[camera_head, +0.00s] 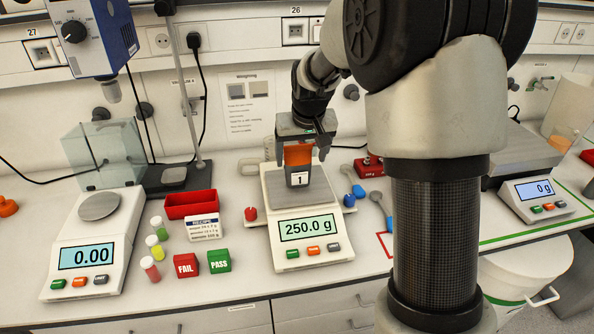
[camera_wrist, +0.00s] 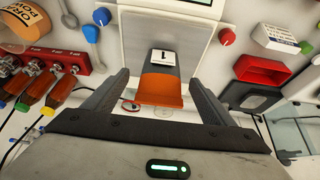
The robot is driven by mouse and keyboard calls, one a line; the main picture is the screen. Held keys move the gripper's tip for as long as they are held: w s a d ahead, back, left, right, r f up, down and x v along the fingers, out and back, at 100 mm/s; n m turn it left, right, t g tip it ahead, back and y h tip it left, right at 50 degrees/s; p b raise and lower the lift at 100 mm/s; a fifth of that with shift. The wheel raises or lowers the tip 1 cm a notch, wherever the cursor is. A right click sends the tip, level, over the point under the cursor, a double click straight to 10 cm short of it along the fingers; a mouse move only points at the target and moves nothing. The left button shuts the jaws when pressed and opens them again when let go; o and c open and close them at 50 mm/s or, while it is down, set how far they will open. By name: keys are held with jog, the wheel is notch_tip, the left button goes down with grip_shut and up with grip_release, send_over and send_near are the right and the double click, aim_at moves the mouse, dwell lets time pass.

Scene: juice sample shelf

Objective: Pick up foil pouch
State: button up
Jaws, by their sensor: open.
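The foil pouch (camera_head: 298,157), orange above and dark grey below with a white label "1", stands on the pan of the middle scale (camera_head: 313,252), which reads 250.0 g. In the wrist view the pouch (camera_wrist: 161,88) lies between my two dark fingers, with a visible gap on each side. My gripper (camera_head: 301,157) is open and comes down over the pouch from above; in the wrist view my gripper (camera_wrist: 160,80) has its fingers wide apart. I cannot tell exactly how far down the fingers reach along the pouch.
A second scale (camera_head: 95,250) is farther left. A red rack (camera_wrist: 68,62) with bottles and a blue spoon (camera_head: 377,199) are near the right side.

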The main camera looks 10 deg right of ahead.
aim_at(299, 167)
jog(key=x, duration=0.7)
jog(key=shift+s+a+f, duration=0.1)
jog(key=shift+f, duration=0.1)
jog(key=shift+c, duration=0.3)
jog(key=c, duration=1.4)
